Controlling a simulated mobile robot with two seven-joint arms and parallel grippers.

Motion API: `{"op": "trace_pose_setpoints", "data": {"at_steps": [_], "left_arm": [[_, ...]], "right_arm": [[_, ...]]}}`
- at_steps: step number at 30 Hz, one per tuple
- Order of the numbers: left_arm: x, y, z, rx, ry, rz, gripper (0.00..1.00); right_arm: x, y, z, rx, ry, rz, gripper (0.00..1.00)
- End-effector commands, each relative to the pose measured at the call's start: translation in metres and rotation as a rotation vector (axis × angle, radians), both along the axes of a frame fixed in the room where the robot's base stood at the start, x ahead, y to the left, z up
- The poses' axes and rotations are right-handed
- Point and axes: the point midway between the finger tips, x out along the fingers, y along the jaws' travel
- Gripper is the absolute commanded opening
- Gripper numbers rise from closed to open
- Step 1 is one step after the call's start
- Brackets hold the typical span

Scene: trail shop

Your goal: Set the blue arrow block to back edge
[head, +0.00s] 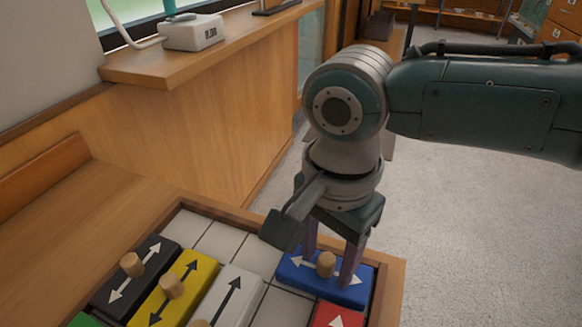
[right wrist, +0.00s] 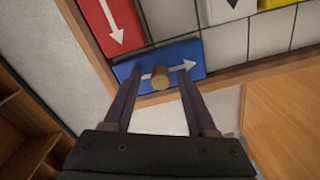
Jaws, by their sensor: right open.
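The blue arrow block (head: 298,277) lies flat in the tiled tray, at its far right corner as the head view shows it. It has a white double arrow and a round wooden knob (head: 326,262). In the right wrist view the blue block (right wrist: 190,54) lies along the wooden rim (right wrist: 225,78). My right gripper (head: 331,266) is open, pointing down over the block. Its fingers (right wrist: 159,80) stand on either side of the knob; I cannot tell whether they touch it. My left gripper is not in view.
A red block (head: 336,317) sits just in front of the blue one. White (head: 237,296), yellow (head: 160,296), black (head: 140,272) and green (head: 84,321) blocks lie to the left. Bare tiles (head: 252,254) lie between the white and blue blocks. A wooden ledge (head: 200,60) is behind.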

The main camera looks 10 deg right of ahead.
Motion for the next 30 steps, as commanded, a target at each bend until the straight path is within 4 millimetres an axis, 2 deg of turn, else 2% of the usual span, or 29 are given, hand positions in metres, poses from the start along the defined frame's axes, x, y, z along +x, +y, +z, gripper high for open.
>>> {"op": "trace_pose_setpoints", "data": {"at_steps": [7,22,30], "left_arm": [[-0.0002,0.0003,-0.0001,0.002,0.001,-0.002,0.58],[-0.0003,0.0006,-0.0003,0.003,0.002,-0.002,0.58],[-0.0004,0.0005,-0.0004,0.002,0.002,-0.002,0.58]], "right_arm": [[-0.0002,0.0003,-0.0004,0.001,0.001,0.001,0.57],[-0.0002,0.0003,-0.0002,0.001,0.001,0.001,0.00],[-0.0001,0.0003,-0.0001,0.001,0.001,0.001,0.00]]}}
